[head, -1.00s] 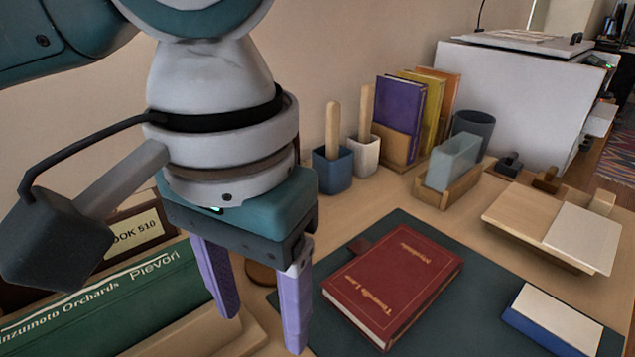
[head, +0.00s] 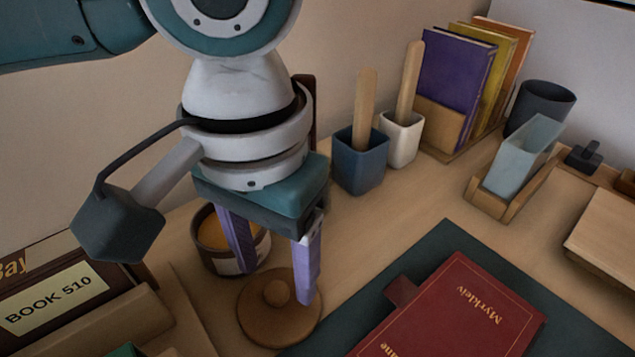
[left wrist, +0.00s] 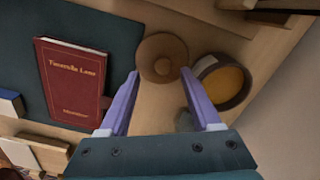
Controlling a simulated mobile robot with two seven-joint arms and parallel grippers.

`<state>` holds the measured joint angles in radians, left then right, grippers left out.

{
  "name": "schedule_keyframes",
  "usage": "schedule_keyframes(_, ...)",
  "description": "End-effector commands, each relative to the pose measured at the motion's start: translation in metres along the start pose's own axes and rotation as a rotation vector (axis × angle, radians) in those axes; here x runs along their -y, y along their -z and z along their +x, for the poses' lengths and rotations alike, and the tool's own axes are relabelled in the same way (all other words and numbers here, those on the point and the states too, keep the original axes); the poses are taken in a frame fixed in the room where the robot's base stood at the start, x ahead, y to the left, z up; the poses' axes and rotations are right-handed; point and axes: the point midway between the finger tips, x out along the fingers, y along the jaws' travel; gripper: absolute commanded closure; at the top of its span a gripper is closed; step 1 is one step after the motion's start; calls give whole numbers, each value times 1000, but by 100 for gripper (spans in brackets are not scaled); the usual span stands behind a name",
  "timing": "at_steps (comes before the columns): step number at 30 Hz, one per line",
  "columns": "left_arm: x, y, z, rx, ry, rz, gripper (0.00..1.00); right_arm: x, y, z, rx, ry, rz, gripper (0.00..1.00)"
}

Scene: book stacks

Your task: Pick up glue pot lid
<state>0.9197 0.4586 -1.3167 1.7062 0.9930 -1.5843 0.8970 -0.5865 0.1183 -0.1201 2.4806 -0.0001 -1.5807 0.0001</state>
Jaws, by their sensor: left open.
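The glue pot lid (head: 262,322) is a round brown wooden disc with a small knob (head: 277,292) on top. It lies flat on the table in front of the glue pot (head: 212,246), an open brown pot with amber contents and a pale label. My left gripper (head: 272,288), with purple fingers, is open and empty above the lid; one finger hides part of the pot. In the left wrist view the lid (left wrist: 161,72) shows just beyond the fingertips, between their lines, with the pot (left wrist: 226,80) beside it on the right. My right gripper is not in view.
A red book (head: 455,310) lies on a dark mat (head: 375,298) right of the lid. A blue holder (head: 361,160) and a white holder (head: 402,140) stand behind. A book cradle with a green book is at lower left.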

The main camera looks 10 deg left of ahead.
Motion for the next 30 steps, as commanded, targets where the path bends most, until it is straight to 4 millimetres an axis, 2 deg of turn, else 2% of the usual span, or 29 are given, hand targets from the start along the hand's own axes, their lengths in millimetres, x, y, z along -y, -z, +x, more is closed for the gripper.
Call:
schedule_keyframes(1,3,0,13,2,3,-3,35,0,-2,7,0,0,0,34)
schedule_keyframes(6,4,0,35,1,3,0,35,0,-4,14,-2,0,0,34)
schedule_keyframes(15,4,1,37,-1,2,1,36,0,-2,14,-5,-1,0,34)
schedule_keyframes(30,4,1,37,0,2,0,93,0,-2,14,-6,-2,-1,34)
